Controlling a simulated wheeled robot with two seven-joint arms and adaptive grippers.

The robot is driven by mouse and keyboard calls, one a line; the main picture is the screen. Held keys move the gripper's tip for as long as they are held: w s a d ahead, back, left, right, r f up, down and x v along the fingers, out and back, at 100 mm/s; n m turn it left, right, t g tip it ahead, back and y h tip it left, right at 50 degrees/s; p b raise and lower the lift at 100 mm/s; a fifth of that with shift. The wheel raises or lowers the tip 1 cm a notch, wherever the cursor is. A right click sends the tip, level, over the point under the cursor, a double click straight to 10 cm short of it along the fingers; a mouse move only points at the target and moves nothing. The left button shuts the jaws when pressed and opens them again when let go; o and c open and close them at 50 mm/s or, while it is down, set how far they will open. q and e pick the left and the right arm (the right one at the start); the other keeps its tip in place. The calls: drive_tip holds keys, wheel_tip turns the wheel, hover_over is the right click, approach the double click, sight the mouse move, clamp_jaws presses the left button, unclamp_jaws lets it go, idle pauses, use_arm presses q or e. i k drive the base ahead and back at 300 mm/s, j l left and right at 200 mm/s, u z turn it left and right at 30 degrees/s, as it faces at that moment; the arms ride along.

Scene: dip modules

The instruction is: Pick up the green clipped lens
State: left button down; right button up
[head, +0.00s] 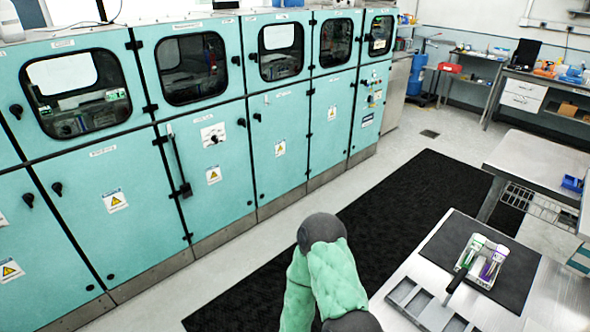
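A green clipped lens (469,252) appears to be the small green item with a pale end, at the left side of a small white tray (484,283). A similar purple item (492,264) lies to its right in the same tray. The tray sits on a dark mat (515,287) on the metal table at the lower right. A thin black bar (457,280) slants along the tray's left side; I cannot tell what it is. A green-covered arm link of mine rises at the bottom centre.
A grey compartment tray (425,309) lies at the table's front left, partly cut off by the frame. Another metal table (535,160) with a blue bin (572,184) stands behind. Teal cabinets (205,165) line the left. A black floor mat (400,205) lies between.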

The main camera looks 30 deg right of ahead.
sight(478, 241)
drive_tip(key=i+j+z, duration=0.1)
drive_tip(key=i, duration=0.5)
drive_tip(key=i+j+z, duration=0.1)
drive_tip(key=i, duration=0.5)
drive_tip(key=i+z, duration=0.2)
drive_tip(key=z, duration=0.3)
drive_tip(key=i+z, duration=0.25)
drive_tip(key=z, duration=0.25)
drive_tip(key=i+z, duration=0.2)
drive_tip(key=z, duration=0.3)
drive_tip(key=i+j+z, duration=0.15)
drive_tip(key=z, duration=0.35)
